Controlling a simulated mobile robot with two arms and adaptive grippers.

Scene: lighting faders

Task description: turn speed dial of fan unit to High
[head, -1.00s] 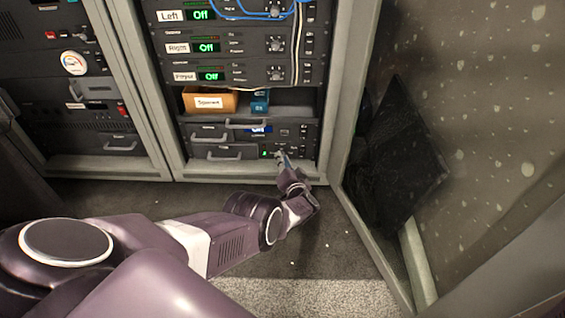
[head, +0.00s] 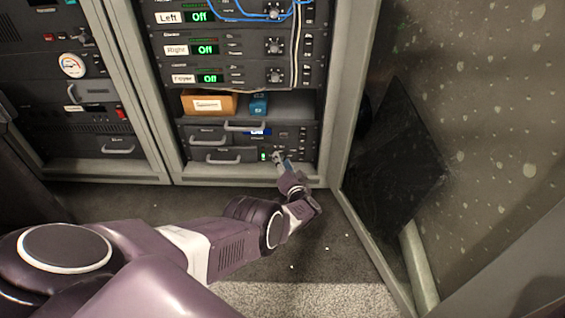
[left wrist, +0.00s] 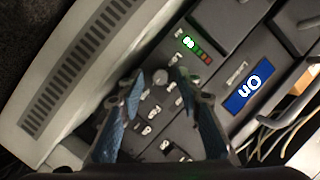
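The fan unit (head: 245,154) appears to be the lowest unit in the middle rack, with a drawer handle and a small green light. My left gripper (head: 280,158) is at the right part of its front panel. In the left wrist view, a small round grey dial (left wrist: 160,76) shows between the fingertips of my left gripper (left wrist: 157,82). The fingers are apart, one on each side of the dial; I cannot tell whether they touch it. The dial's pointer and labels are not readable. My right gripper is not in view.
An orange-brown box (head: 208,103) and a blue box (head: 259,103) sit on the shelf above. Units above show "Off". The open rack door (head: 440,150) stands to the right. Pale cables (left wrist: 290,125) hang near the panel.

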